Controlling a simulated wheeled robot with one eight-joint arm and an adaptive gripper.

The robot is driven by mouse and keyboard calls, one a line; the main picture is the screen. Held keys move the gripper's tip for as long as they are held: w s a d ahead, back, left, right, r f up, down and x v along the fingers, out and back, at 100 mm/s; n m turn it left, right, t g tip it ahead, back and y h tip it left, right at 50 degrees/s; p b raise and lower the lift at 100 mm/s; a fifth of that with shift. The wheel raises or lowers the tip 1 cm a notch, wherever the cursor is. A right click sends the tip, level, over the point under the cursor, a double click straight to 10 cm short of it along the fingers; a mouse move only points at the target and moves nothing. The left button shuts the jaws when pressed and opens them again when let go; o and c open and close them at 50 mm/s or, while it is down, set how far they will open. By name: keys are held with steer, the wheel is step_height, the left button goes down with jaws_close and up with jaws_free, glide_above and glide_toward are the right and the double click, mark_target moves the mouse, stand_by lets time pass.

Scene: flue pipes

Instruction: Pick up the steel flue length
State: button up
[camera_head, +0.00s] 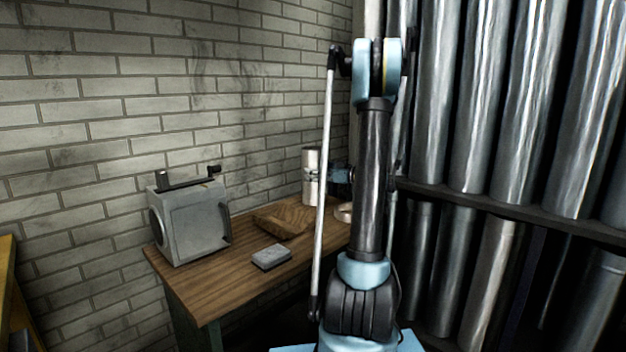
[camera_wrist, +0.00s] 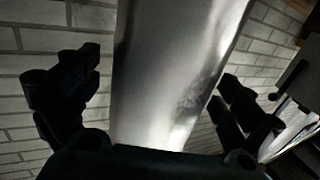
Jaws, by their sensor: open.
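The steel flue length (camera_head: 310,178) is a shiny metal cylinder standing upright at the back of the wooden bench. In the wrist view the steel flue length (camera_wrist: 172,75) fills the middle, close in front of the palm. My gripper (camera_wrist: 165,95) is open, with one dark finger on each side of the pipe and a gap visible on the left. In the head view my gripper (camera_head: 325,176) is at the pipe's right side, partly hidden by my arm.
The wooden bench (camera_head: 220,285) carries a grey box-shaped machine with a crank (camera_head: 190,222), a brown wooden block (camera_head: 282,219), a small grey block (camera_head: 271,257) and a pale ring (camera_head: 344,212). A brick wall stands behind. Tall metal pipes (camera_head: 480,90) line the right side.

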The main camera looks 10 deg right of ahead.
mark_target(310, 155)
steer(key=c, duration=1.9)
steer(key=shift+r, duration=0.1)
step_height(310, 155, up, 10)
